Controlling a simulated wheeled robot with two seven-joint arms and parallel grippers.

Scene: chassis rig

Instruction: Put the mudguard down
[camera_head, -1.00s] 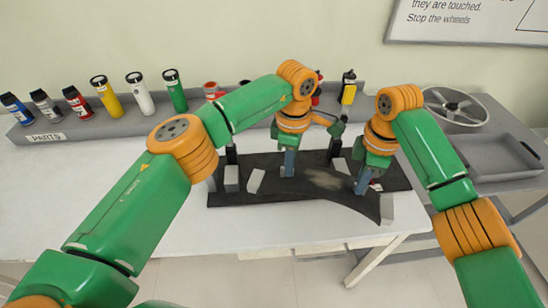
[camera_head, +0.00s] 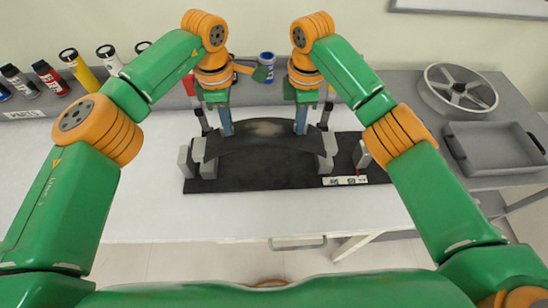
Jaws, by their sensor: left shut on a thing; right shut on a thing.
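The mudguard (camera_head: 262,131) is a dark, arched piece with a brownish scuffed patch on top. It spans above the dark mat (camera_head: 262,176) on the white table, its ends close to grey blocks on the left (camera_head: 186,160) and right (camera_head: 330,143). I cannot tell whether it touches them. My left gripper (camera_head: 227,130) is shut on its back left part. My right gripper (camera_head: 301,126) is shut on its back right part. The fingertips are partly hidden at the mudguard's edge.
A white label strip (camera_head: 345,181) lies at the mat's front right, near another grey block (camera_head: 361,155). Several bottles, one yellow (camera_head: 80,69), stand on the grey back ledge. A wheel (camera_head: 459,89) and grey tray (camera_head: 492,147) sit at the right. The front tabletop is clear.

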